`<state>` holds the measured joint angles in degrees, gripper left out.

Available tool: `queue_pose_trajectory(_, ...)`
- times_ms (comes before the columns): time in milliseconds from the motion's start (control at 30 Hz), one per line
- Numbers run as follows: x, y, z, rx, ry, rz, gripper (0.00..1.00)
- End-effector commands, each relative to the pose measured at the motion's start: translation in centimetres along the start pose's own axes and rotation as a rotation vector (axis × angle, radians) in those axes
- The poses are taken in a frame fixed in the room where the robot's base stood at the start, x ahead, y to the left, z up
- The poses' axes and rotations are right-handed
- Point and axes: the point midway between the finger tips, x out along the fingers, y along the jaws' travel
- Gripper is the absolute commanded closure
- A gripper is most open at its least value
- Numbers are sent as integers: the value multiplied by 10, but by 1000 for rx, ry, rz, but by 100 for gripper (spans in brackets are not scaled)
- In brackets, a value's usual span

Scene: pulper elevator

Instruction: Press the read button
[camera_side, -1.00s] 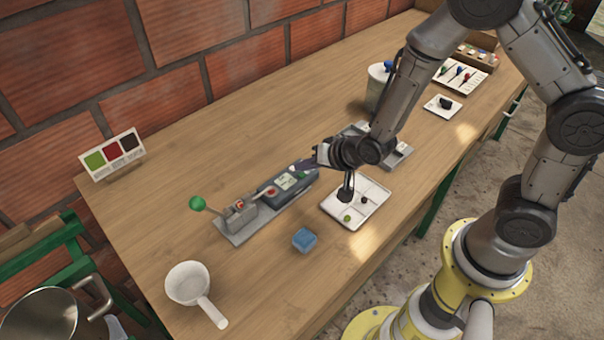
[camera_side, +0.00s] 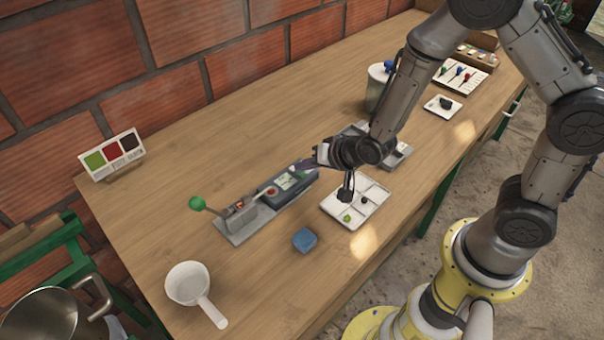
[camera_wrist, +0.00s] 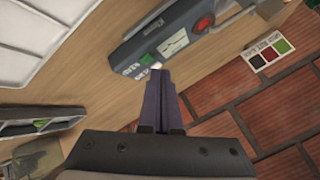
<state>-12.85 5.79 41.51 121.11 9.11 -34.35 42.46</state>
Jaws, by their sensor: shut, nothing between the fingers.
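The dark grey reader box (camera_side: 287,187) lies on the wooden bench, with a small pale screen and a round red button (camera_side: 271,191) at its left end. In the wrist view the box (camera_wrist: 135,48) shows the red button (camera_wrist: 203,23), the screen (camera_wrist: 174,43) and a green patch (camera_wrist: 148,59) near its other end. My gripper (camera_side: 300,168) is shut and empty, its tips at the right end of the box. In the wrist view my fingertips (camera_wrist: 160,73) are close to that end, near the green patch. I cannot tell whether they touch it, and button lettering is unreadable.
A metal fixture with a green-knobbed lever (camera_side: 197,203) stands left of the box. A white sectioned tray (camera_side: 372,200) lies below my wrist. A blue block (camera_side: 305,240) and a white scoop (camera_side: 189,285) lie in front. A colour card (camera_side: 112,156) stands by the wall.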

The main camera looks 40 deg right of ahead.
Motion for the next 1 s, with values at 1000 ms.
queue_pose_trajectory(1000, 6, 5, 4, 0, -1, 1, 100)
